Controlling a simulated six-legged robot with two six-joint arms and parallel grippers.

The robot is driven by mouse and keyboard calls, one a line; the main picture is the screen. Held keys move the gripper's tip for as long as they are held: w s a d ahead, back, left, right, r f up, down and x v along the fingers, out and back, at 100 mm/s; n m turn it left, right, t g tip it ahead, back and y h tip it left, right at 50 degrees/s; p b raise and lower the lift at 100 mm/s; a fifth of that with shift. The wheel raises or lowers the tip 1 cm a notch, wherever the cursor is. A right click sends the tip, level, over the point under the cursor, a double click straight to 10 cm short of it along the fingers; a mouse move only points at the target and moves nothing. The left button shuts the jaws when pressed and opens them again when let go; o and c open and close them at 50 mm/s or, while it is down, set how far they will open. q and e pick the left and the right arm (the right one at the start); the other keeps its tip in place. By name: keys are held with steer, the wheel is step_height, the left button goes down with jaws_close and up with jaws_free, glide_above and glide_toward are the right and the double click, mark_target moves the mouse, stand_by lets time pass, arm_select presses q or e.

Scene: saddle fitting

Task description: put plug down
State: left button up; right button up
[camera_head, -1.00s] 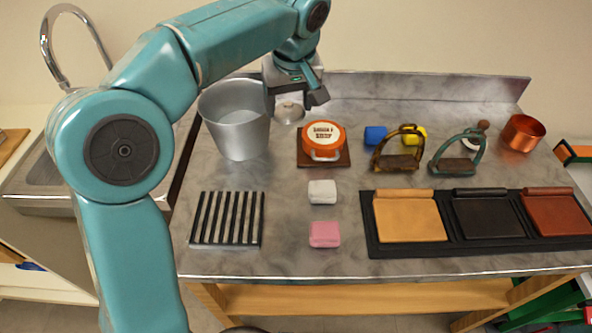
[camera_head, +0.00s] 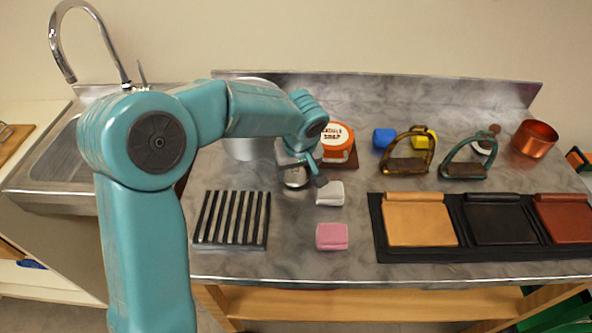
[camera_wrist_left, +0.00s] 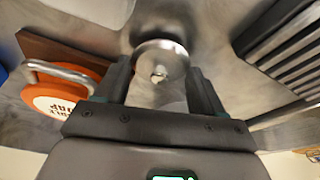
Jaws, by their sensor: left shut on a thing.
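The plug is a round, shiny metal disc with a small knob; it shows in the head view (camera_head: 295,178) and between the fingers in the left wrist view (camera_wrist_left: 160,60). My left gripper (camera_head: 304,172) is shut on it, and its dark fingers also show in the left wrist view (camera_wrist_left: 160,88). The plug is over the grey worktop (camera_head: 285,225), left of the white block and right of the striped rack. I cannot tell whether it touches the top. My right gripper is not in view.
A striped rack (camera_head: 232,219), white block (camera_head: 329,193) and pink block (camera_head: 332,236) are near. A metal bucket (camera_head: 243,148) is partly hidden behind my arm. The orange soap tin (camera_head: 337,135) stands behind the gripper. Bare worktop lies between rack and pink block.

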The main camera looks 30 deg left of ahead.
arm_select(q)
steer(key=shift+f, duration=0.35)
steer(key=shift+f, duration=0.15)
steer(key=o, duration=1)
steer(key=shift+o, duration=0.2)
steer(key=shift+r, duration=0.35)
steer(key=v, duration=1.1)
steer(key=shift+r+p, duration=0.3)
steer(key=shift+r, duration=0.05)
